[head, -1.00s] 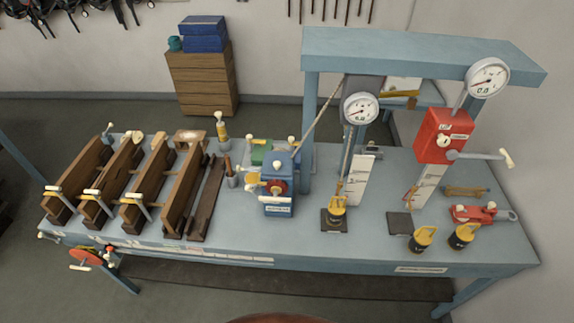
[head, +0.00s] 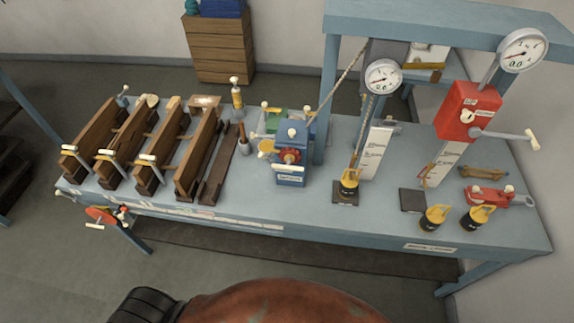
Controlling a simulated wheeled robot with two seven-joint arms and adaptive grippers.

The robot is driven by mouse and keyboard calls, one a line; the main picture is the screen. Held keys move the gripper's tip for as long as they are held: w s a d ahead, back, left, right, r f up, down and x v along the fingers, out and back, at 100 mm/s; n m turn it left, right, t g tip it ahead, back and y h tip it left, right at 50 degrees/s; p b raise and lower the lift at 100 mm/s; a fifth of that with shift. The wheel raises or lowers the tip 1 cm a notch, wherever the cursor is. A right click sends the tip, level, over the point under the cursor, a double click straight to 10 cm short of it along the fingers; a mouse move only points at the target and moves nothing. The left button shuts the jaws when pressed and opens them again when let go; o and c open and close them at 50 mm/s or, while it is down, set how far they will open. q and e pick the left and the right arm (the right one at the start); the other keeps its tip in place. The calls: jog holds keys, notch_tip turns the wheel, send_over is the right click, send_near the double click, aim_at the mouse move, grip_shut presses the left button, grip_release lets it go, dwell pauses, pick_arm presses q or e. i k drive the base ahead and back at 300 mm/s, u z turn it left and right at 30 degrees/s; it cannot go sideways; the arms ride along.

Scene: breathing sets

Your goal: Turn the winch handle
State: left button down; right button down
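A blue winch box (head: 292,165) with a red hub (head: 289,156) and pale handle grips stands on the middle of the blue-grey bench (head: 320,212). A rope (head: 343,75) runs from near it up to the overhead beam (head: 430,24). The labels on both boxes are too small to read. Neither of my grippers is in view.
Several wooden troughs (head: 165,145) with clamps fill the bench's left. Dial gauges (head: 383,77) hang from the beam. Black weights with yellow handles (head: 436,218) stand at the front right. A red wheel (head: 100,215) sits at the front left edge. Floor shows before the bench.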

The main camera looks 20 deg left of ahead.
aim_at(288, 155)
jog(key=z, duration=2.75)
jog(key=k, duration=1.6)
jog(key=u, duration=2.1)
jog(key=i, duration=0.5)
jog(key=z, duration=0.1)
